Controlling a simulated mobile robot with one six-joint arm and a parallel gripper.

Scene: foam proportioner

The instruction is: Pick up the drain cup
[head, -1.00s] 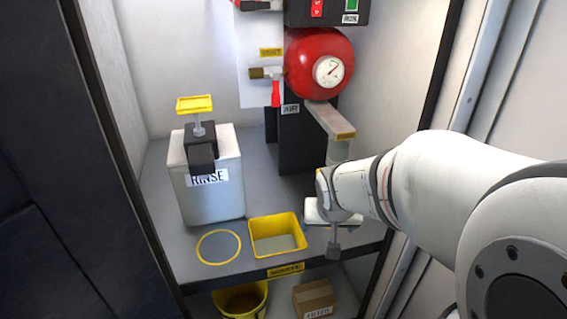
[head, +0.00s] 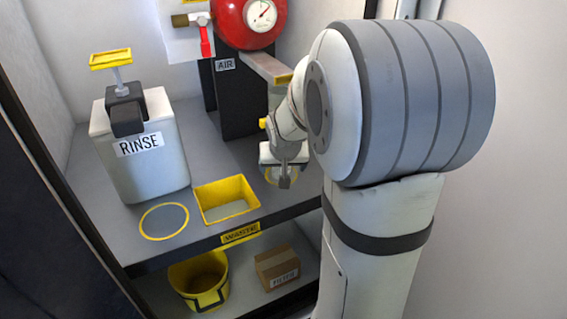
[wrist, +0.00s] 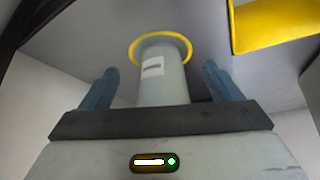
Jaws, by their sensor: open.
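The drain cup (wrist: 163,88) appears to be the grey cylinder with a small white label in the wrist view. Its far end lies within a yellow ring (wrist: 183,42) on a grey surface. The open fingers of my gripper (wrist: 158,88) stand to its left and right, with a visible gap on each side. The near end is hidden behind the gripper body. In the head view my gripper (head: 284,170) is low over the shelf, in front of a yellow ring. A grey upright part (head: 277,97) shows below the spout; I cannot tell whether it is the cup.
A yellow waste tray (head: 203,205) lies left of my gripper. A white rinse container (head: 150,172) and an empty yellow ring (head: 144,224) are farther left. The spout arm (head: 262,65) is above. A yellow bucket (head: 178,276) and a filter box (head: 278,268) stand below.

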